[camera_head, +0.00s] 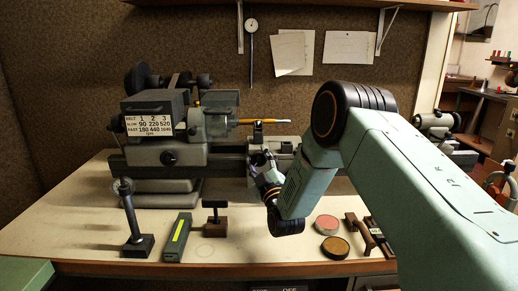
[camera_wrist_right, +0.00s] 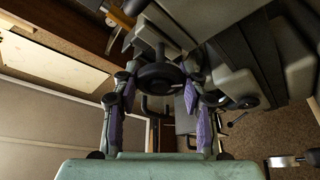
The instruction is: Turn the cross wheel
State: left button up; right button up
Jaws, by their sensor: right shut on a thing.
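The cross wheel (camera_wrist_right: 158,76) is a dark round handwheel in the right wrist view, in front of the lathe's carriage. My right gripper (camera_wrist_right: 160,90) has its purple-padded fingers on either side of the wheel and is shut on it. In the head view my right gripper (camera_head: 264,172) reaches to the front of the lathe (camera_head: 165,135), below the brass-coloured workpiece (camera_head: 265,121). The wheel is largely hidden there by the gripper and wrist. My left gripper is not in view.
On the bench (camera_head: 90,230) stand a dark post stand (camera_head: 137,243), a green-striped box (camera_head: 177,238) and a small clamp-like block (camera_head: 215,225). Two round tins (camera_head: 327,224) (camera_head: 335,247) and brown-handled tools (camera_head: 362,233) lie at the right. The bench's front left is clear.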

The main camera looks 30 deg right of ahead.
jog(key=n+g+y+p, duration=0.1)
jog(key=n+p, duration=0.3)
jog(key=n+g+y+p, duration=0.1)
jog(key=n+p, duration=0.2)
jog(key=p, duration=0.1)
jog(key=n+g+y+p, duration=0.1)
jog(key=n+p, duration=0.3)
jog(key=p, duration=0.1)
jog(key=shift+r+n, duration=0.3)
jog(key=shift+w+f+n+g+p, duration=0.15)
jog(key=shift+n+g+p, duration=0.55)
jog(key=shift+n+p, duration=0.95)
jog(key=o, duration=1.2)
jog(key=shift+f, duration=0.1)
jog(key=shift+c, duration=0.2)
jog(key=v, duration=1.2)
jog(key=shift+a+m, duration=0.15)
jog(key=shift+m, duration=0.1)
